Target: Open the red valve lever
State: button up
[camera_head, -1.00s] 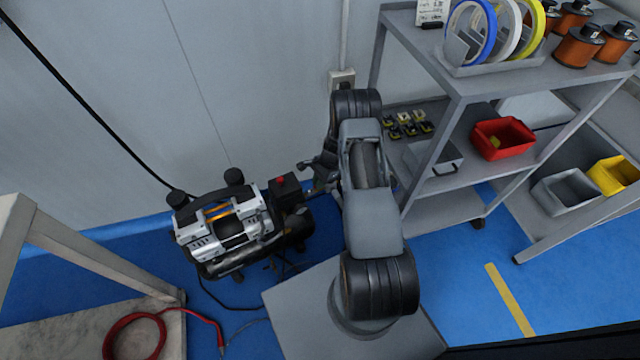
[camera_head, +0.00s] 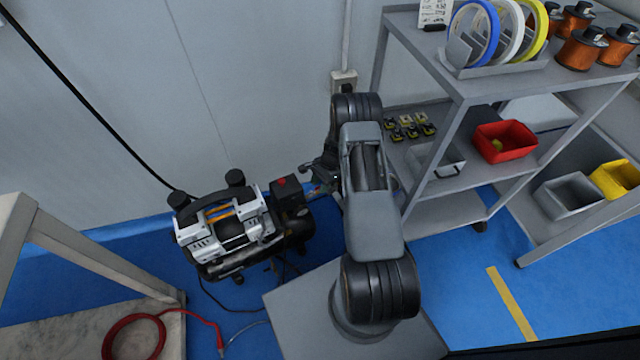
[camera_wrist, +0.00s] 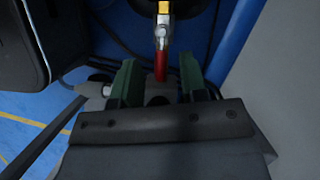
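The red valve lever (camera_wrist: 160,68) shows in the wrist view at top centre, below a metal and yellow valve fitting (camera_wrist: 164,10). My gripper (camera_wrist: 160,80) has its two green fingers apart, one on each side of the lever's lower end. A gap shows between the lever and each finger. In the head view my gripper (camera_head: 318,182) is at the right end of the air compressor (camera_head: 228,228), partly hidden by my arm. The lever cannot be made out clearly there.
A black box with a red knob (camera_head: 282,182) stands on the compressor's right side, close to my gripper. A grey shelf cart (camera_head: 455,185) is to the right, and a wall lies behind. A red hose (camera_head: 135,322) lies at the lower left.

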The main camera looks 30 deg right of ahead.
jog(key=p+v, duration=0.3)
jog(key=v, duration=1.1)
jog(key=shift+p, duration=0.35)
